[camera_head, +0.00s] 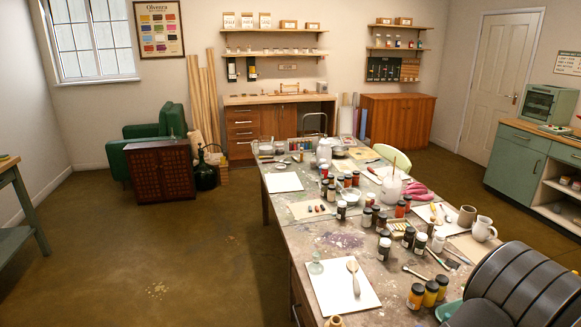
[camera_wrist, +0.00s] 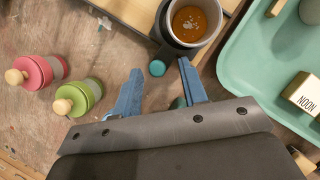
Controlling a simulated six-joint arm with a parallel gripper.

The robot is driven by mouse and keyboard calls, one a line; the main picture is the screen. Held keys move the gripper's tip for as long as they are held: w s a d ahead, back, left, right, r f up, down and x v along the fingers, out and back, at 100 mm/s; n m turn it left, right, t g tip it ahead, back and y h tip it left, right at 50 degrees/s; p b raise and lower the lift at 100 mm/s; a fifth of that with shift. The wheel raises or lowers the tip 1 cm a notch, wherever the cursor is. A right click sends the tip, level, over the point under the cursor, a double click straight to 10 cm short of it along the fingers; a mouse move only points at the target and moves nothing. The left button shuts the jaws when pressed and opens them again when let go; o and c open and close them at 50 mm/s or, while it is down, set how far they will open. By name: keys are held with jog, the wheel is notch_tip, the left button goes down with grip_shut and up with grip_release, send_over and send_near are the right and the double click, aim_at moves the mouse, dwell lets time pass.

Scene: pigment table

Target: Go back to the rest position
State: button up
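My gripper (camera_wrist: 162,80) shows in the wrist view with its two blue fingers spread apart. I see nothing held between them. A small teal round cap (camera_wrist: 157,68) lies just beyond the fingertips, in the gap between them. A dark cup with orange-brown contents (camera_wrist: 188,22) stands just past the right finger, apart from it as far as I can tell. In the head view my dark arm fills the lower right corner, and the fingers do not show there.
A pink jar (camera_wrist: 38,71) and a green jar (camera_wrist: 77,98) with wooden knobs stand left of the gripper. The paint-stained table (camera_head: 335,238) carries many bottles, mugs and papers.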

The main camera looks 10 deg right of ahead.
jog(key=shift+r, duration=0.1)
jog(key=v, duration=1.7)
jog(key=x, duration=1.7)
jog(key=a, duration=1.5)
jog(key=shift+a, duration=0.35)
jog(key=v, duration=1.2)
jog(key=shift+s+a+r, duration=0.15)
jog(key=shift+a+r, duration=0.05)
jog(key=shift+r, duration=0.15)
jog(key=shift+c, duration=0.2)
